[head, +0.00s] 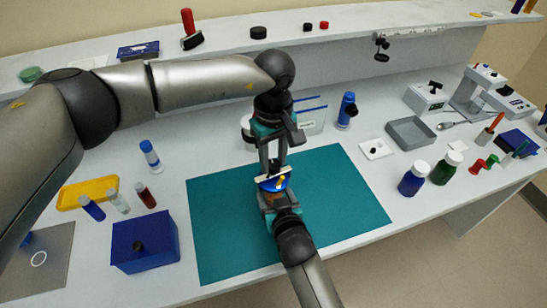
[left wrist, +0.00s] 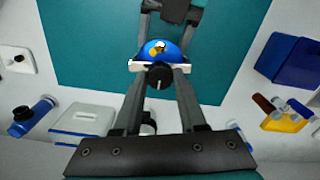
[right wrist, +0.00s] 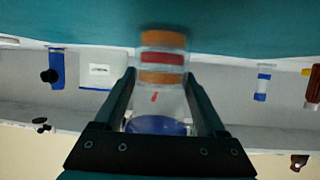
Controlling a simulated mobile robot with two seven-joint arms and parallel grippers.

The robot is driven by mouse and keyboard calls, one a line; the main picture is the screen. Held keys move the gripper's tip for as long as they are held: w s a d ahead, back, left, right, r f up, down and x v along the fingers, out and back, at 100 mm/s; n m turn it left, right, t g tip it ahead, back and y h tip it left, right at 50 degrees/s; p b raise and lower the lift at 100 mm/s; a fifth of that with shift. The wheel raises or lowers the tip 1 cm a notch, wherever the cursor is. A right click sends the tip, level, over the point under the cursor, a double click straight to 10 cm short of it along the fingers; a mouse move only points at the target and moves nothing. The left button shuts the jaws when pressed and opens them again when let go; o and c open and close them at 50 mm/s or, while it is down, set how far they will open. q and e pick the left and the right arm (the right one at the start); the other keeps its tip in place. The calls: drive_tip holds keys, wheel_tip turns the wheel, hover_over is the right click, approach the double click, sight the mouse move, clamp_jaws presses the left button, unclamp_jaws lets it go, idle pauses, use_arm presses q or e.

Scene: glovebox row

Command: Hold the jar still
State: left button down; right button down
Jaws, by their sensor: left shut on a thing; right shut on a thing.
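The jar (right wrist: 162,95) is between the fingers of my right gripper (right wrist: 160,78) in the right wrist view, clear with orange and red bands and a blue end, slightly blurred. In the head view, my left gripper (head: 272,168) reaches down from above to a small blue part with yellow on it (head: 276,185), over the teal mat. My right gripper (head: 279,200) comes from the front below it. In the left wrist view, my left gripper (left wrist: 159,80) is shut on a round black cap with a white mark (left wrist: 159,77), beside a white strip and the blue part (left wrist: 160,49). The jar's body is mostly hidden there.
The teal mat (head: 225,235) is otherwise clear. A dark blue box (head: 145,245), small vials and a yellow tray (head: 88,192) are left. A grey tray (head: 410,132) and capped bottles (head: 413,178) are right. A blue bottle (head: 346,111) stands behind the mat.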

sight(273, 164)
use_arm(q)
drive_tip(key=m, duration=0.4)
drive_tip(key=shift+m, duration=0.4)
drive_tip(key=m, duration=0.3)
drive_tip(key=shift+m, duration=0.3)
drive_tip(key=m, duration=0.4)
drive_tip(key=shift+m, duration=2.2)
drive_tip(key=shift+c, duration=2.3)
unclamp_jaws()
drive_tip(key=shift+r, duration=0.15)
wheel_tip(273, 164, up, 12)
